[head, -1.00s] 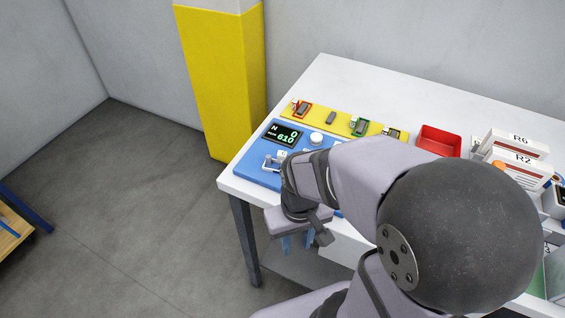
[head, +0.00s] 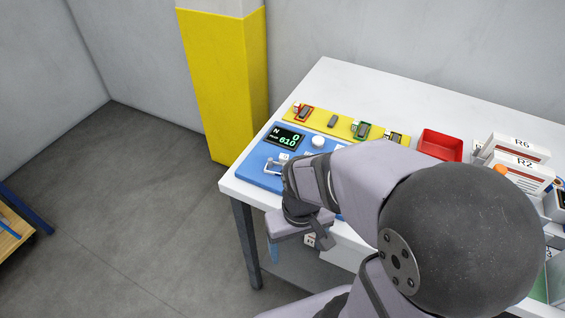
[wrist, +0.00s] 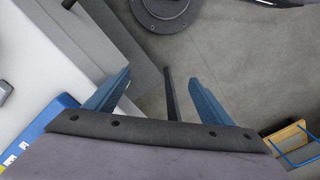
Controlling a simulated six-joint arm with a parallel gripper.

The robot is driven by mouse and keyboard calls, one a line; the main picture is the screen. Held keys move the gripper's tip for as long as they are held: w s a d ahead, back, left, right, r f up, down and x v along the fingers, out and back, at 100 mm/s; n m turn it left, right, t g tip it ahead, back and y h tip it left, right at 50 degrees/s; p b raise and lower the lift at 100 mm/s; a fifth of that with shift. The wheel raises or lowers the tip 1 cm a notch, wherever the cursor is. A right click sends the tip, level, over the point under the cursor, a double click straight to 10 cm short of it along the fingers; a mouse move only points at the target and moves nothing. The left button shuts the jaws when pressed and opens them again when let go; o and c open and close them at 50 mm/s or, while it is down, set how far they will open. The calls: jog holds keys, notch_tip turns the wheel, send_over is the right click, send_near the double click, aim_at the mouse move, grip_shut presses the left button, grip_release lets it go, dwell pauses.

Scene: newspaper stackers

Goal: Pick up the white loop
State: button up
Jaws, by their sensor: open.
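A small pale, loop-like piece (head: 278,164) stands on the blue panel (head: 254,171), at the table's near left corner; it is partly hidden by my arm, and I cannot tell for sure that it is the white loop. My gripper (wrist: 158,96) is open and empty, with its two blue fingers apart over grey floor in the wrist view. In the head view one blue finger (head: 273,251) shows below the tabletop level, in front of the table edge. No white loop shows clearly in the wrist view.
The panel carries a dark display (head: 284,138) and a white knob (head: 318,141). Behind it lies a yellow strip (head: 346,124) with several small parts. A red bin (head: 440,145) and white boxes (head: 518,148) stand to the right. A yellow post (head: 225,85) is behind the table.

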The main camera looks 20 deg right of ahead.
jog(key=shift+w+d+r, duration=0.1)
jog(key=shift+w+r, duration=0.1)
jog(key=shift+w, duration=0.1)
